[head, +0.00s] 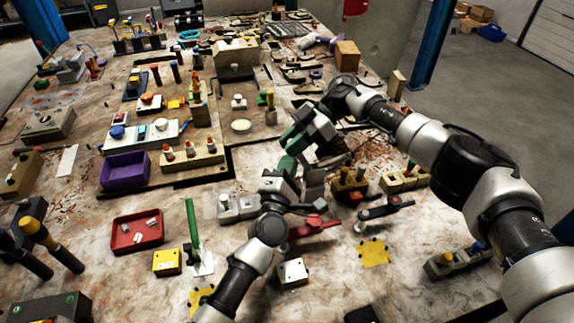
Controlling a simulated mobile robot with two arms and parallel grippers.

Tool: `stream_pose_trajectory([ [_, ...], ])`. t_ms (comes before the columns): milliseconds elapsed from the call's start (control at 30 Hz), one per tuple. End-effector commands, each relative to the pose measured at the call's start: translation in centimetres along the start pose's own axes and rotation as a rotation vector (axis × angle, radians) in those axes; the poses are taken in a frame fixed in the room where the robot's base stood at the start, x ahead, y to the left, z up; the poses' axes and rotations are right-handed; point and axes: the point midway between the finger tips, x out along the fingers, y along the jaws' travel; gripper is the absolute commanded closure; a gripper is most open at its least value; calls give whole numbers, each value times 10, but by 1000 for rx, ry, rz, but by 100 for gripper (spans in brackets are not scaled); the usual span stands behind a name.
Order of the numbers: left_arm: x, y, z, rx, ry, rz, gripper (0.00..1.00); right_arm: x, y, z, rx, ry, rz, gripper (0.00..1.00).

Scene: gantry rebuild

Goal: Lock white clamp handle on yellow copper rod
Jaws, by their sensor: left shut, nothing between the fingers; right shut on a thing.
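My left gripper (288,163), with green fingers, is shut and empty at the middle of the table. Its arm rises from the bottom centre. My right gripper (293,137) reaches in from the right, just beyond the left one. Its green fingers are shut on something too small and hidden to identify. I cannot make out a white clamp handle or a yellow copper rod for sure. The grippers and arms cover part of the fixtures around them.
Toggle clamps with red (315,227), green (193,228) and black (386,206) handles stand nearby. A red tray (115,245), a purple bin (124,175), a yellow block (167,262) and a white block (293,271) are on the crowded table. Bare table shows at the front right.

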Motion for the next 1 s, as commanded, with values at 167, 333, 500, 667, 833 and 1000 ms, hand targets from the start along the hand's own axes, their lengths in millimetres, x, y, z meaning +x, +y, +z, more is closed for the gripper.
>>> stream_pose_trajectory([
  [167,8,1,10,-4,-2,0,100,0,0,-2,-2,2,1,100],
  [333,10,3,12,-3,-6,3,100,2,0,-3,-5,3,-4,100],
  [500,10,5,14,-4,-9,5,100,3,0,-4,-6,4,-8,66],
  [667,10,4,13,-5,-4,6,100,1,0,-2,-3,2,-4,54],
  [833,10,4,12,-5,-1,6,100,0,0,0,-1,0,-2,54],
  [1000,10,4,11,-6,1,7,100,-16,0,0,0,-1,3,54],
])
